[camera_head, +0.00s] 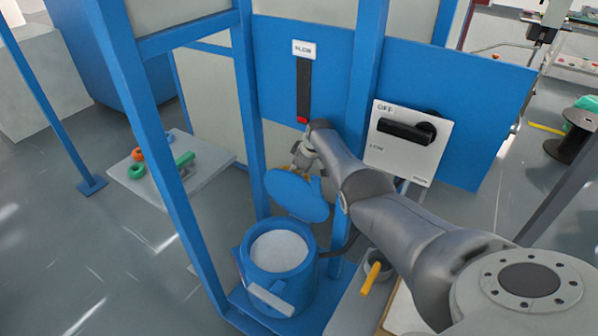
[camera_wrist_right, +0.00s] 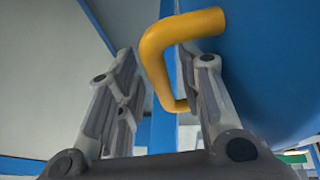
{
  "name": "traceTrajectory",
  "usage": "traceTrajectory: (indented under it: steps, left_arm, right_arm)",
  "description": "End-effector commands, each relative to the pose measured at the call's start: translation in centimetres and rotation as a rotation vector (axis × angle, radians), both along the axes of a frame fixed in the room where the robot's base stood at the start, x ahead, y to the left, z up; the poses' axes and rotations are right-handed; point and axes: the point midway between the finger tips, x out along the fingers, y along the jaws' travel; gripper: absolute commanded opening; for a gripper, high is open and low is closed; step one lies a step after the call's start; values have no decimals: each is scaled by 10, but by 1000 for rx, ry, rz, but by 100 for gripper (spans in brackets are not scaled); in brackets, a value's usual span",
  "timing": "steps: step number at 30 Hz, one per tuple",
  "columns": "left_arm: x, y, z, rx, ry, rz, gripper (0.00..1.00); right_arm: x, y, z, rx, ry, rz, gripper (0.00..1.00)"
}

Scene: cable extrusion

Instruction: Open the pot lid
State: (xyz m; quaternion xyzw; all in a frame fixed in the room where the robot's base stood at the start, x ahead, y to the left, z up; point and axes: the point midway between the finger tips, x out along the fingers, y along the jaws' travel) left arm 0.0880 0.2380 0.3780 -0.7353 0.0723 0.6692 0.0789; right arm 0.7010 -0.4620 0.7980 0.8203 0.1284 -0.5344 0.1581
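The blue pot (camera_head: 277,283) stands at the lower middle of the head view with its mouth uncovered and pale material inside. Its round blue lid (camera_head: 297,195) is tilted up behind the mouth. My right gripper (camera_head: 301,163) is at the far side of the raised lid. In the right wrist view, the lid (camera_wrist_right: 275,65) fills the right side and its bent yellow handle (camera_wrist_right: 157,60) passes between the fingers of my right gripper (camera_wrist_right: 163,75). The fingers are spread, with the handle nearer the right one. My left gripper is not in view.
Blue frame posts (camera_head: 160,140) stand left of the pot. A white switch panel (camera_head: 408,142) and a slider (camera_head: 304,92) are on the blue wall behind. A small cup with a yellow handle (camera_head: 371,279) sits right of the pot. A low table (camera_head: 205,175) stands at left.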

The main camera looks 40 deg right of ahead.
Motion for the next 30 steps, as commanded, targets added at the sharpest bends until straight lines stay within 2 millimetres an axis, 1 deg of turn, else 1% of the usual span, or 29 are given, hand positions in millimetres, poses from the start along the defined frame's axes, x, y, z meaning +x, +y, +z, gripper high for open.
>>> traceTrajectory:
  steps: [1, 6, 14, 25, 30]
  left_arm:
    - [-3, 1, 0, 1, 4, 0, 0]
    - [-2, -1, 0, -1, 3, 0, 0]
    - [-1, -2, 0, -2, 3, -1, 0]
    - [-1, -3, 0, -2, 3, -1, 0]
    - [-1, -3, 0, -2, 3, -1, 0]
  right_arm:
    - [0, 0, 0, 0, -1, 0, 35]
    - [-2, -1, 4, 0, -1, -1, 35]
    - [-8, -1, 19, 0, -1, 0, 35]
    - [-23, -4, 52, -2, -2, -1, 35]
    - [-28, -4, 63, 0, 0, -2, 35]
